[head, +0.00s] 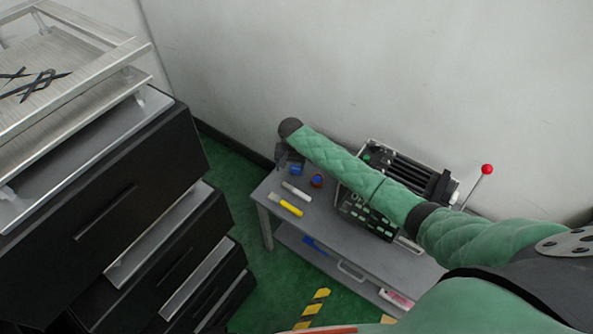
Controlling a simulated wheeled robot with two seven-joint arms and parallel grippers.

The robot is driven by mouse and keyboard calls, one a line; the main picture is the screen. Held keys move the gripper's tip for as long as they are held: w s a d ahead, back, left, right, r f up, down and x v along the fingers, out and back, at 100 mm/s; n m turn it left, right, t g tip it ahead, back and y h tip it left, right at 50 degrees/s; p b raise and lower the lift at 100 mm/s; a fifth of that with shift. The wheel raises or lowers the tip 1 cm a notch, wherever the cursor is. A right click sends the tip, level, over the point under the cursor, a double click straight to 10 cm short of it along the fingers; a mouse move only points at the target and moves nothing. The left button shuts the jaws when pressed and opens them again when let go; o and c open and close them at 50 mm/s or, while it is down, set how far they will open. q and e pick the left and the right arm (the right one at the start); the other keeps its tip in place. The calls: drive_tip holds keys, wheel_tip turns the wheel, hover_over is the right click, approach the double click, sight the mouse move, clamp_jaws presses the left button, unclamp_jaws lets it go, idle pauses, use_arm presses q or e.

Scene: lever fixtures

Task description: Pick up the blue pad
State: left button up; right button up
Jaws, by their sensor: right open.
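A small blue block (296,170), which looks like the blue pad, lies on the grey table (330,228) near its far left corner. My right arm, in a green quilted sleeve, reaches in from the right across the table. My right gripper (287,160) hangs down from the dark wrist at the table's far left corner, just left of the blue block. It is open and partly hard to make out against the dark background. I cannot tell whether it touches the block. My left gripper is not in view.
A red and blue round item (317,181), a white cylinder (296,190) and a yellow one (290,208) lie near the block. A machine (362,222) with a red-knobbed lever (487,170) stands beneath my arm. Black drawers (120,205) are left.

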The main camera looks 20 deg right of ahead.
drive_tip(key=r+m, duration=0.1)
hover_over(297, 168)
drive_tip(key=shift+w+r, duration=0.2)
drive_tip(key=shift+w, duration=0.15)
drive_tip(key=shift+f+m, duration=0.3)
drive_tip(key=shift+f, duration=0.35)
drive_tip(key=shift+f+p, duration=0.4)
drive_tip(key=shift+f, duration=0.25)
drive_tip(key=shift+s+f, duration=0.1)
drive_tip(key=shift+f, duration=0.15)
drive_tip(key=f, duration=0.1)
drive_tip(key=f+p, duration=0.1)
drive_tip(key=f, duration=0.1)
drive_tip(key=shift+s+a+f+p, duration=0.15)
drive_tip(key=shift+s+f+p, duration=0.15)
drive_tip(key=shift+p, duration=0.1)
drive_tip(key=shift+f, duration=0.55)
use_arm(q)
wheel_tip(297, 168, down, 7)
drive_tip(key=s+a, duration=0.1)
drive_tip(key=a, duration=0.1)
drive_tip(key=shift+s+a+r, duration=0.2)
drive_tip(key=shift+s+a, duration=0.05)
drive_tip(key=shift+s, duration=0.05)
use_arm(e)
drive_tip(key=c, duration=1.1)
drive_tip(key=shift+r, duration=0.1)
